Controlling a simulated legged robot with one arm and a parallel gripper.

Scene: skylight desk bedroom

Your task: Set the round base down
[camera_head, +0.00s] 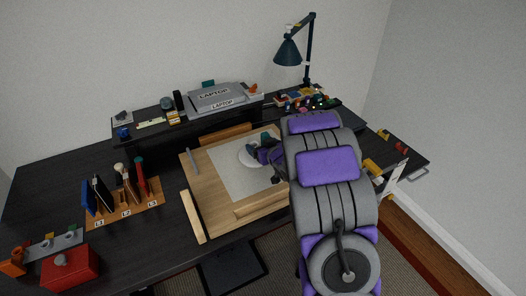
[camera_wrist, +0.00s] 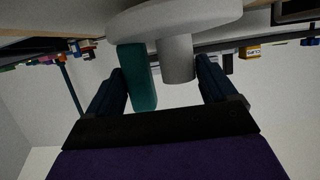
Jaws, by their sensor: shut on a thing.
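The round base (camera_head: 249,158) is a pale disc over the light mat on the wooden board. In the wrist view its disc (camera_wrist: 185,17) fills the top edge, with a short grey post (camera_wrist: 176,62) standing out from it. My gripper (camera_head: 268,150) is at the disc's right side. In the wrist view the post and a green block (camera_wrist: 137,77) lie between the two fingers of my gripper (camera_wrist: 160,70). The gripper is shut on the round base; where the fingers touch it is unclear. I cannot tell whether the disc touches the mat.
The wooden board (camera_head: 195,178) has loose wooden strips at its edges. A tool rack (camera_head: 125,205) and a red box (camera_head: 70,268) stand to the left.

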